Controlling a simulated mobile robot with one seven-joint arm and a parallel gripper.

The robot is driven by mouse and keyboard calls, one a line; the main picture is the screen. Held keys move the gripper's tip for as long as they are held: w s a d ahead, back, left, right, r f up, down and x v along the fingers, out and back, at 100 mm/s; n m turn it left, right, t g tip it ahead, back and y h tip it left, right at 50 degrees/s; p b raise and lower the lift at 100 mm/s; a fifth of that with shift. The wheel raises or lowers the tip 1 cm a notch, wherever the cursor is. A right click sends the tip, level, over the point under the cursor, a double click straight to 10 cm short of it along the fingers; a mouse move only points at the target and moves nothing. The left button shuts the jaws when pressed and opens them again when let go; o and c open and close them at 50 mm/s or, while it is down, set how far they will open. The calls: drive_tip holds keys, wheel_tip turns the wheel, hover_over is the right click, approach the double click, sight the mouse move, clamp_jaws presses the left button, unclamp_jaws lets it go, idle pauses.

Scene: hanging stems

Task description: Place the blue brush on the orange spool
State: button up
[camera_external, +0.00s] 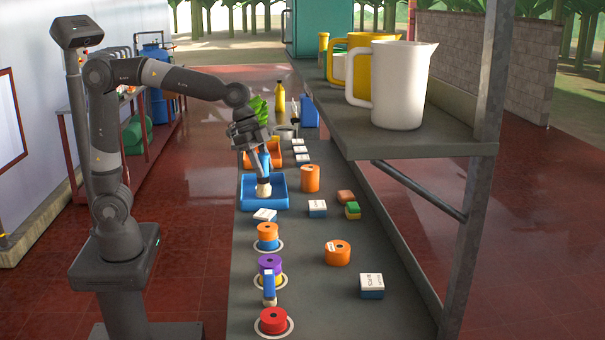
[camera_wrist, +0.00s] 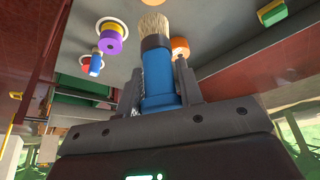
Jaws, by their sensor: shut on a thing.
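The blue brush (camera_external: 264,163) hangs bristles down from my gripper (camera_external: 260,151), above or inside the blue tray. Whether its bristles touch the tray cannot be told. In the wrist view the brush's blue handle (camera_wrist: 159,76) is between the two fingers of my gripper (camera_wrist: 159,90), with its pale bristles pointing away. Several orange spools show: one tall (camera_external: 310,178) right of the tray, one on a blue piece (camera_external: 267,231) in front of it, and one (camera_external: 338,253) farther front right. Which one is meant cannot be told.
The blue tray (camera_external: 247,196) lies under the brush. A purple spool (camera_external: 269,264), a blue-handled item (camera_external: 269,287) and a red spool (camera_external: 273,321) line the left bench edge. White-topped boxes (camera_external: 317,206) stand around. An upper shelf (camera_external: 425,138) with pitchers overhangs the right.

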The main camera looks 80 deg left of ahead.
sight(265, 187)
drive_tip(key=s+d+m, duration=0.2)
drive_tip(key=s+d, duration=0.5)
drive_tip(key=d, duration=0.1)
drive_tip(key=shift+g, duration=0.3)
drive_tip(key=w+a+f, duration=0.4)
drive_tip(key=w+a, duration=0.1)
drive_tip(key=w+a+f, duration=0.2)
drive_tip(key=a, duration=0.1)
drive_tip(key=shift+w+f, duration=0.35)
drive_tip(key=shift+w, duration=0.05)
drive_tip(key=shift+f, duration=2)
drive_tip(key=shift+f, duration=0.1)
drive_tip(key=o, duration=1)
